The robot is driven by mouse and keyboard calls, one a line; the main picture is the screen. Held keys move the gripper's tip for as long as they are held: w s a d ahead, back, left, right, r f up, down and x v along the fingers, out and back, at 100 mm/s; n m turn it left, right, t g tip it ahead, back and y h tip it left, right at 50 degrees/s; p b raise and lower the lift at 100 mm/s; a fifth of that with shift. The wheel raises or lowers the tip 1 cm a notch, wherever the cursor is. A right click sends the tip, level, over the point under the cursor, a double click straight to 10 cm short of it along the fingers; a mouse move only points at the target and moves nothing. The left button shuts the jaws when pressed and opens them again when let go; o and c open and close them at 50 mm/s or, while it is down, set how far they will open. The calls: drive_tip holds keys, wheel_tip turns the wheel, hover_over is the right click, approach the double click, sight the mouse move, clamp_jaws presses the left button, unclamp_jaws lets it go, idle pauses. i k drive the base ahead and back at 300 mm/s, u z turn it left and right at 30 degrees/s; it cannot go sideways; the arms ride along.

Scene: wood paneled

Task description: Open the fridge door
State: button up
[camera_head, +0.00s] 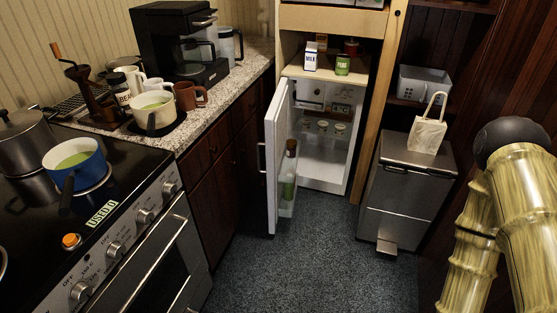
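The small white fridge (322,156) stands in the wooden cabinet at the back centre, under a shelf. Its door (273,165) is hinged on the left and stands wide open, swung out toward me beside the dark cabinets. A handle shows on the door's outer, left side. A green bottle (289,172) stands in the door's inner rack. Small cups (323,125) stand on a shelf inside, and the lower part looks empty. My gripper is not in view.
A steel bin (404,190) with a bag (428,130) on it stands right of the fridge. The stove (120,225) and granite counter (226,98) run along the left. The speckled floor (295,262) in front is clear.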

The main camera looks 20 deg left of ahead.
sight(280, 181)
drive_tip(key=z, duration=0.4)
drive_tip(key=k, duration=0.9)
drive_tip(key=u, duration=0.4)
drive_tip(key=i, duration=0.65)
drive_tip(key=u, duration=0.75)
drive_tip(key=i, duration=0.8)
drive_tip(key=z, duration=0.15)
